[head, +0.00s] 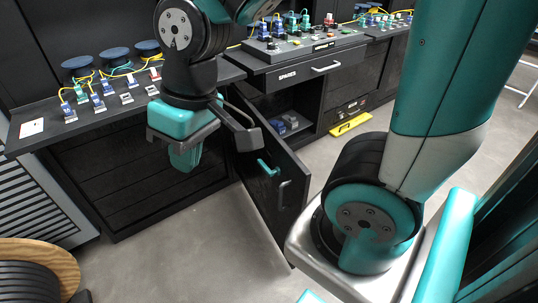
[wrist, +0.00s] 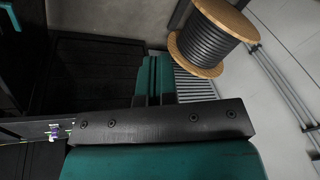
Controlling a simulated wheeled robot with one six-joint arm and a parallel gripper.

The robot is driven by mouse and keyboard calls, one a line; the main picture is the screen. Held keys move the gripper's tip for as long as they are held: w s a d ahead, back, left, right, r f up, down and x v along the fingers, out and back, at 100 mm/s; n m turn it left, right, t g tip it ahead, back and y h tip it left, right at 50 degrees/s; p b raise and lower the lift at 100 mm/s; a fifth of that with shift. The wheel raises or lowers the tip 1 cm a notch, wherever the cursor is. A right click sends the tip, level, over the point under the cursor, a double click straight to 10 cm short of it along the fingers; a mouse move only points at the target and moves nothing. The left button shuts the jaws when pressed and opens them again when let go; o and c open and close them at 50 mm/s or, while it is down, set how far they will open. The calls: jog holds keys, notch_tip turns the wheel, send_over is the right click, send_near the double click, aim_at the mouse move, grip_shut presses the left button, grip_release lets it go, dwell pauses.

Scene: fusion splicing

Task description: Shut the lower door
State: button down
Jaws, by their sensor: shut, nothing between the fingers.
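The lower door (head: 262,190) is a black panel in the head view. It stands open, swung out from the cabinet under the SPARES drawer. A teal piece (head: 268,168) and a dark handle (head: 283,192) are on its face. Behind it, the open compartment (head: 300,108) shows blue items inside. My gripper (head: 186,164) points down, left of the door and in front of the bench, apart from the door as far as I can see. Its teal fingers are together and empty. They also show in the wrist view (wrist: 155,62), where I cannot make out the door.
The bench (head: 112,112) behind my gripper carries connectors, cables and blue round pads. The SPARES drawer (head: 305,75) is above the compartment. A yellow object (head: 350,123) lies on the floor at right. A cable reel (head: 40,258) stands at lower left.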

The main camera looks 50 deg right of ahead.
jog(key=w+d+f+m+h+b, duration=0.25)
jog(key=w+d+f, duration=0.25)
jog(key=f, duration=0.3)
jog(key=m+h+b, duration=0.7)
jog(key=h+b, duration=0.1)
send_near(277, 153)
notch_tip(277, 153, down, 4)
jog(key=w, duration=0.2)
jog(key=shift+s+d+t+y+p, duration=0.2)
jog(key=shift+s+d, duration=0.2)
jog(key=shift+d, duration=0.2)
jog(key=shift+s+d+t+y+p, duration=0.1)
jog(key=shift+s+d+t+p, duration=0.1)
jog(key=shift+s+d, duration=0.3)
jog(key=shift+d, duration=0.55)
